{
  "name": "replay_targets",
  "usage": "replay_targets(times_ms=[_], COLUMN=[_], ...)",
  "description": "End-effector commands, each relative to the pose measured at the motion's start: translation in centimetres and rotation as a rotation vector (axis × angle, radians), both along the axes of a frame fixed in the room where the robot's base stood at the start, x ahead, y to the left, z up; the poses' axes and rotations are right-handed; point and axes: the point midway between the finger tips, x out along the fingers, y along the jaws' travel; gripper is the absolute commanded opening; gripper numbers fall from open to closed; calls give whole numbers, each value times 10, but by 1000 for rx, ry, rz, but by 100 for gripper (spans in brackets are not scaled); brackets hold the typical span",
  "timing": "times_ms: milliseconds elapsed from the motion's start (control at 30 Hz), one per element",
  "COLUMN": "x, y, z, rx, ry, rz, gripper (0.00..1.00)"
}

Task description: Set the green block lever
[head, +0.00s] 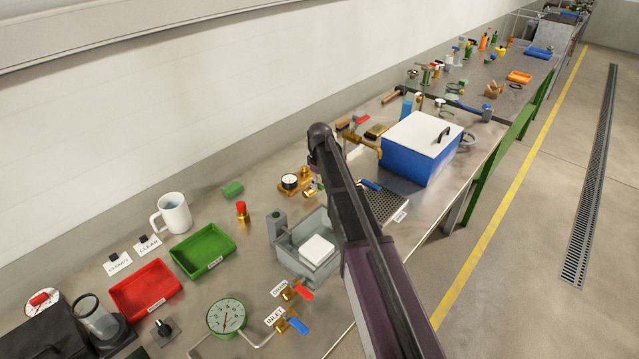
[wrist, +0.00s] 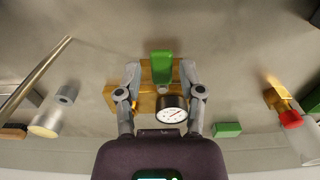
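In the wrist view a green lever (wrist: 162,66) stands on a brass block (wrist: 147,103). A round white-faced gauge (wrist: 172,112) sits on the same block. My gripper (wrist: 161,70) is open, with one finger on each side of the green lever. A gap shows between the lever and each finger, so I see no grip on it. In the head view the gauge (head: 290,181) and its brass base show just left of my arm. My arm hides most of that spot, and I cannot make out the gripper's fingers there.
A loose green block (head: 233,189) lies left of the gauge; the wrist view shows it too (wrist: 227,129). A red-knobbed brass fitting (head: 241,210) stands nearby. A grey open case (head: 290,262) sits in front, and a blue box with white lid (head: 405,165) stands to the right.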

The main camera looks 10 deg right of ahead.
Motion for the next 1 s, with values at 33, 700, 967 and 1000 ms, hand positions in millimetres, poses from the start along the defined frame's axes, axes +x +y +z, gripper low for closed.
replay_targets(times_ms=[33,700,967,1000], x=[0,-1,-4,-5], y=[0,3,8,9], z=[0,0,0,0], rx=[1,1,2,2], ry=[-1,-2,-1,-1], rz=[0,-64,-200,-225], gripper=[63,63,63,63])
